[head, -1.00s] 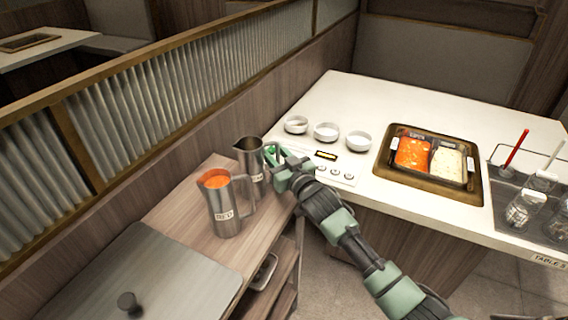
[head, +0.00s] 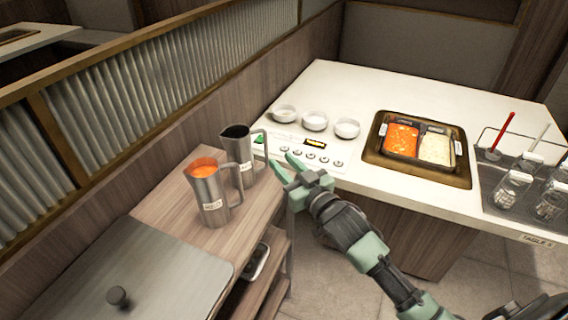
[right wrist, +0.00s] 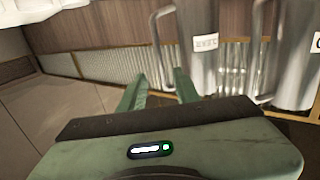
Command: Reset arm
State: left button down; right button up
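My right gripper (head: 284,168) is open and empty, just right of the dark metal pitcher (head: 241,150) in the head view. Its two green fingers also show in the right wrist view (right wrist: 160,85), apart, with the handle and body of a labelled pitcher (right wrist: 200,50) just beyond them. The dark pitcher stands upright on the wooden cart (head: 250,215). A second metal pitcher (head: 212,200) with orange-red content stands upright in front of it, to the left. My left gripper is not in view.
The white table (head: 420,90) holds three small white bowls (head: 314,121), a control panel (head: 290,148), a divided pot (head: 420,142) with red and pale broth, and a utensil tray (head: 490,190) at right. A lidded grey surface (head: 150,270) lies at lower left.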

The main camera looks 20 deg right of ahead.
jog(key=s+a+f+g+h, duration=0.15)
jog(key=s+f+g, duration=0.55)
jog(key=s+f, duration=0.75)
jog(key=s+f+g+h, duration=0.15)
jog(key=s+g, duration=0.25)
jog(key=s, duration=0.6)
jog(key=s+f+g, duration=0.3)
jog(key=s, duration=0.6)
notch_tip(320, 180, down, 26)
jog(key=s+g, duration=0.1)
jog(key=s, duration=0.1)
jog(key=s+d+f+g, duration=0.1)
jog(key=s+d+f, duration=0.1)
jog(key=s+f, duration=1.3)
jog(key=shift+s+d+f+g, duration=0.2)
jog(key=shift+s+d+g, duration=0.1)
jog(key=shift+s, duration=0.05)
